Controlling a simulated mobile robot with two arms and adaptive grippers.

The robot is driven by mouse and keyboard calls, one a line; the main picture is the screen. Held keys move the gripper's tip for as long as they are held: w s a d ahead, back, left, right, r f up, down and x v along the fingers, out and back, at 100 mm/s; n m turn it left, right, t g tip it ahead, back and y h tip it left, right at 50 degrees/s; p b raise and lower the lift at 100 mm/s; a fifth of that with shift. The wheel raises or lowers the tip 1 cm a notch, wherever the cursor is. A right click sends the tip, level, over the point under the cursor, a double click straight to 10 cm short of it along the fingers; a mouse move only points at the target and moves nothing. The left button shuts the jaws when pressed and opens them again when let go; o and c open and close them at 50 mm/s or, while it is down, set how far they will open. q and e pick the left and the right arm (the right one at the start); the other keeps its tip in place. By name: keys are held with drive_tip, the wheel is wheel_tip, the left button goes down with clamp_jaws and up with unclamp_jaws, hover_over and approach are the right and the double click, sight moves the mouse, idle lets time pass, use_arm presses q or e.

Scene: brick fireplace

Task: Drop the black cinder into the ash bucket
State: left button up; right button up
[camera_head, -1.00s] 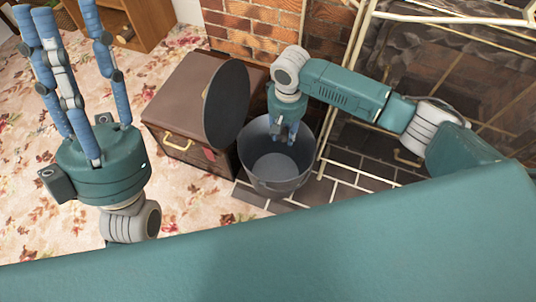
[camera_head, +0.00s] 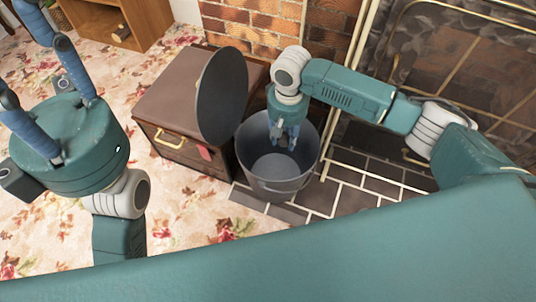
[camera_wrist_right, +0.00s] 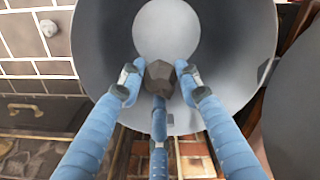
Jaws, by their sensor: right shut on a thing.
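The black cinder (camera_wrist_right: 160,76) is a small dark faceted lump in the right wrist view, held between the fingertips of my right gripper (camera_wrist_right: 160,80). In the head view my right gripper (camera_head: 287,138) points down at the mouth of the grey ash bucket (camera_head: 268,188), and its fingers hide the cinder. The bucket also shows in the right wrist view (camera_wrist_right: 232,60), with its round pale floor below the cinder. My left gripper (camera_head: 45,75) is at the left of the head view with its blue fingers spread upward, open and empty.
A round dark lid (camera_head: 222,95) stands upright beside the bucket. A brown chest (camera_head: 180,100) with a brass handle is behind it. The bucket stands on dark hearth tiles (camera_head: 350,185) by the fireplace screen (camera_head: 460,70). Floral carpet (camera_head: 190,215) lies open at left.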

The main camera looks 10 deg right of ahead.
drive_tip(key=o, duration=1.2)
wheel_tip(320, 180, up, 12)
